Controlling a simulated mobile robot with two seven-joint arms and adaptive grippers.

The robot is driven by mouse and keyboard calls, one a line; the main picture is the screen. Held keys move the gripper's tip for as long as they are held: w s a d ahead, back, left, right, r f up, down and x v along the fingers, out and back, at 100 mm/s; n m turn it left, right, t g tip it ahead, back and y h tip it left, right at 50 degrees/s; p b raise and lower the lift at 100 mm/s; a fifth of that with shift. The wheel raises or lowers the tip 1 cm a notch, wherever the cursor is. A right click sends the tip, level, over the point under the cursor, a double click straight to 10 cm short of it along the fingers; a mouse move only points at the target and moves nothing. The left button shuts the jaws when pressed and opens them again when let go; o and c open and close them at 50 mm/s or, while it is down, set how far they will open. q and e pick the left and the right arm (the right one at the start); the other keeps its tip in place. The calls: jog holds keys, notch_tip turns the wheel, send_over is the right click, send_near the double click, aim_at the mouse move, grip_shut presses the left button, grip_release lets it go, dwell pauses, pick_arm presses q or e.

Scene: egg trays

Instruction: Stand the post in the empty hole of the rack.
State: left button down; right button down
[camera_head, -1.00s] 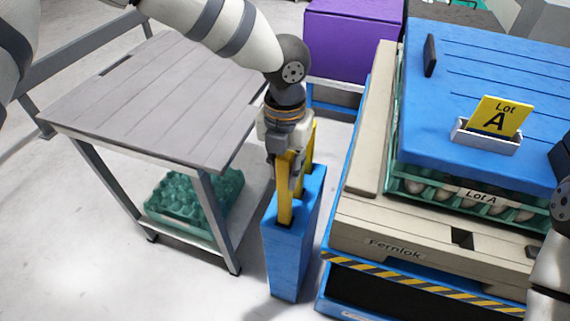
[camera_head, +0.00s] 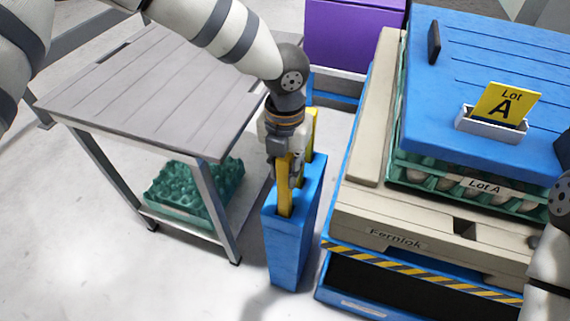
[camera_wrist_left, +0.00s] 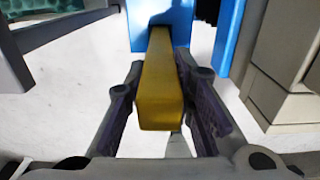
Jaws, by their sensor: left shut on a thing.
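The blue rack (camera_head: 285,250) stands upright on the floor between the grey table and the beige-and-blue stand. My left gripper (camera_head: 284,165) is above the near end of the rack, shut on a yellow post (camera_head: 286,197). The post is upright, and its lower end appears to be inside the near hole. In the left wrist view, the held post (camera_wrist_left: 160,95) runs between the two fingers towards the blue rack (camera_wrist_left: 160,22). Another yellow post (camera_head: 311,125) stands in the rack behind the gripper, partly hidden. My right gripper is out of view.
The grey table (camera_head: 150,85) is at left, with a green egg tray (camera_head: 195,190) on its lower shelf. The beige base (camera_head: 400,220), under the blue-lidded Lot A stack, stands close to the rack's right. Clear floor lies in front.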

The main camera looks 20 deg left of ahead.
pick_arm(q)
jog(key=shift+f, duration=1.4)
jog(key=c, duration=1.3)
grip_release()
